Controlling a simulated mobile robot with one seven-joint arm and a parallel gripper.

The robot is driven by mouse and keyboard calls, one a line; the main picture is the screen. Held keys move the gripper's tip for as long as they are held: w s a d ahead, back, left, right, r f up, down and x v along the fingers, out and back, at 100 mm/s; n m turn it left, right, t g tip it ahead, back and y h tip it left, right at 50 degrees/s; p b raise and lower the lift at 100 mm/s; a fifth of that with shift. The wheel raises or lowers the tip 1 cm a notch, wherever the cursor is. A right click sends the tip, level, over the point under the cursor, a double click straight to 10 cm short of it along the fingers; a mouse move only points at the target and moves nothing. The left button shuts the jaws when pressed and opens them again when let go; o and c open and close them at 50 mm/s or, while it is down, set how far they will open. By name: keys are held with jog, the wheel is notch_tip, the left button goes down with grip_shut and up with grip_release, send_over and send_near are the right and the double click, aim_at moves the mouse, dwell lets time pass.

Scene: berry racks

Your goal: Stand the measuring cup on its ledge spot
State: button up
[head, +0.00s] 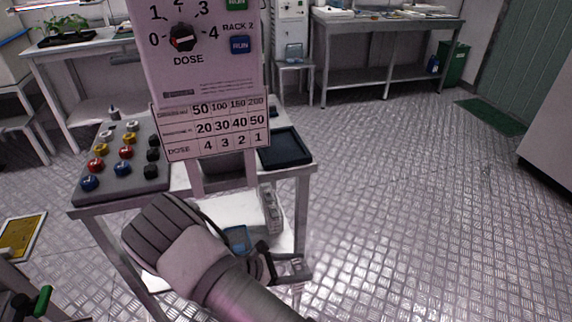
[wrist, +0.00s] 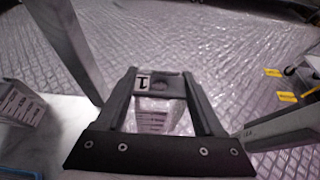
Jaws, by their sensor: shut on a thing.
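In the wrist view my gripper (wrist: 160,85) is shut on a pale measuring cup (wrist: 153,118) with printed scale lines, held between the two fingers. A dark grey piece with a round hollow and a white label reading 1 (wrist: 143,82) shows between the fingertips; I cannot tell whether it belongs to the cup. In the head view my gripper (head: 290,268) is low, at the right side of the stand, beside its lower shelf. The cup is not clear there. I cannot make out the ledge spot for certain.
The stand carries a knob board (head: 120,190), a dose panel (head: 205,60) and a dark tray (head: 285,148). A white item with printed lines (wrist: 20,105) and a blue pad (head: 237,238) are on the lower shelf. A stand leg (wrist: 65,45) rises left of my gripper.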

jog(key=w+d+r+n+t+p, duration=0.1)
jog(key=w+d+r+p, duration=0.1)
jog(key=r+p, duration=0.4)
jog(key=w+d+r+n+t+y+p, duration=0.1)
jog(key=d+r+p, duration=0.3)
jog(key=r, duration=1.3)
jog(key=w+d+r+n+t+y+p, duration=0.1)
jog(key=w+d+r+n+t+p, duration=0.1)
jog(key=r+p, duration=0.6)
notch_tip(320, 180, up, 4)
jog(key=shift+w+d+f, duration=0.15)
jog(key=shift+w+d, duration=0.5)
jog(key=shift+d, duration=0.35)
jog(key=shift+t, duration=0.3)
notch_tip(320, 180, up, 11)
jog(key=w+n+t+y, duration=0.2)
jog(key=n+t+y, duration=0.2)
jog(key=n+y, duration=0.2)
jog(key=shift+n+y, duration=0.4)
jog(key=shift+n, duration=0.2)
jog(key=shift+s+f, duration=0.1)
jog(key=shift+s, duration=0.05)
